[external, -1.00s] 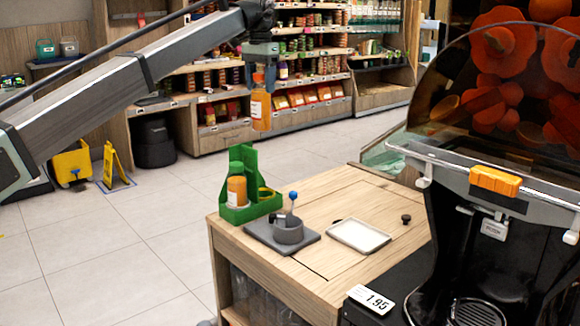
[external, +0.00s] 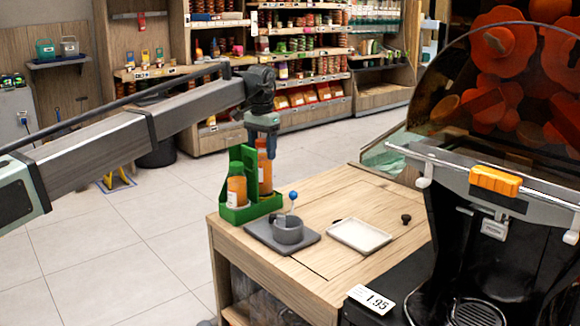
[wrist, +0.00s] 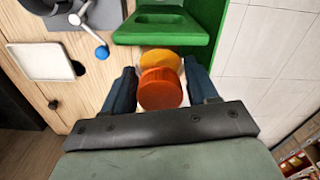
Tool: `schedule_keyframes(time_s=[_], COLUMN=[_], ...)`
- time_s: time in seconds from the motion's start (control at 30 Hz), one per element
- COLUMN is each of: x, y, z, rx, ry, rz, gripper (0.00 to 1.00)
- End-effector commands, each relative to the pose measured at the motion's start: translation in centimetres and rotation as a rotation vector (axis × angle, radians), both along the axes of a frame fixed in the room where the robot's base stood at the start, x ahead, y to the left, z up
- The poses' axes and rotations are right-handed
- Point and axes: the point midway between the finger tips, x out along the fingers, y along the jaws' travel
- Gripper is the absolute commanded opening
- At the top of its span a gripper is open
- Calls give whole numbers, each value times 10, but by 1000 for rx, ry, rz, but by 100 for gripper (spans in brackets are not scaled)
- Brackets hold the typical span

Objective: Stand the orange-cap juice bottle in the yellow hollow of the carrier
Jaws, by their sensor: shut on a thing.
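My gripper (external: 262,148) is shut on the orange-cap juice bottle (external: 265,176), near its top. The bottle is upright at the right-hand side of the green carrier (external: 236,213), low down, its base hidden behind the carrier's wall. In the wrist view the orange cap (wrist: 160,90) sits between the fingers, close beside the green carrier (wrist: 208,20). A yellow area (wrist: 160,62) shows just past the cap; the rest of the yellow hollow is hidden. I cannot tell whether the base touches the hollow's floor. Another juice bottle (external: 236,190) with a green cap stands in the carrier's left side.
A grey pad (external: 258,232) with a grey cup (external: 288,230) and a blue-knobbed handle (external: 293,195) stands right of the carrier. A white tray (external: 358,236) lies farther right. The juicer (external: 490,170) fills the right side.

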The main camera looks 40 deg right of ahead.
Motion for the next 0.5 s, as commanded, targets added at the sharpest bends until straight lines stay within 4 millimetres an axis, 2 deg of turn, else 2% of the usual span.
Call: schedule_keyframes(time_s=[0.17,0.5], x=[0,0], y=[0,0], z=[-7,-44], rx=[-1,-1], ry=[0,0], rz=[0,0], gripper=[0,0])
